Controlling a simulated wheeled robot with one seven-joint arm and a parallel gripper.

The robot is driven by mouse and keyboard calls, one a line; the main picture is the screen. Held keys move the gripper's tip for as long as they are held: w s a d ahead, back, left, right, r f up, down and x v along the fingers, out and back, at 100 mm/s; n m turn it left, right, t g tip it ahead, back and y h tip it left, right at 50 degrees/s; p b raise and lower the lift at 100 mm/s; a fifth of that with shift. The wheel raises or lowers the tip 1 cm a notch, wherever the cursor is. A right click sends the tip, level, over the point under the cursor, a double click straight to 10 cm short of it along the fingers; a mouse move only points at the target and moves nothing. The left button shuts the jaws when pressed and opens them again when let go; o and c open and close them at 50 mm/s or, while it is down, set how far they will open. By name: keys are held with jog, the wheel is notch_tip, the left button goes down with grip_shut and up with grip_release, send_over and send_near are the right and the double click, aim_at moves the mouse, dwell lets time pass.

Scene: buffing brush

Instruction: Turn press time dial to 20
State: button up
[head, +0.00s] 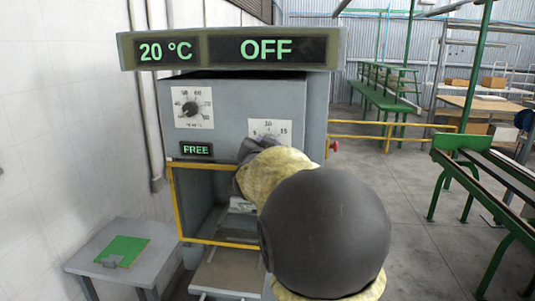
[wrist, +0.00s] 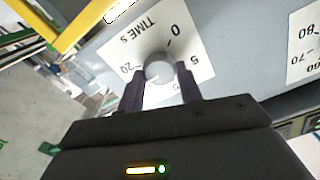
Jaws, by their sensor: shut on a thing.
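The press time dial's grey knob (wrist: 158,66) sits on a white plate (wrist: 193,38) marked "TIME s", with 0, 5 and 20 readable in the wrist view. My gripper (wrist: 160,80) has its two dark fingers on either side of the knob and is shut on it. The knob's pointer is not clear, so I cannot tell its setting. In the head view the top of the dial plate (head: 270,128) shows 5, 10 and 15. My arm and gripper hide its lower part and the knob there.
A second dial (head: 190,108) is on the press's left. The display above (head: 265,49) reads 20 °C and OFF; a small sign (head: 196,149) reads FREE. A yellow frame (head: 178,205) borders the press opening. A side table (head: 90,265) holds a green board (head: 124,250).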

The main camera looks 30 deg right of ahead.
jog(key=shift+f+m+b, duration=0.15)
jog(key=shift+m+b, duration=0.75)
jog(key=shift+m, duration=0.65)
jog(key=shift+f+m+b, duration=0.1)
jog(key=shift+m+b, duration=0.8)
jog(key=shift+m, duration=0.65)
jog(key=o, duration=1)
jog(key=shift+r, duration=0.15)
jog(key=v, duration=1.7)
jog(key=shift+s+a+b, duration=0.2)
jog(key=shift+b, duration=0.1)
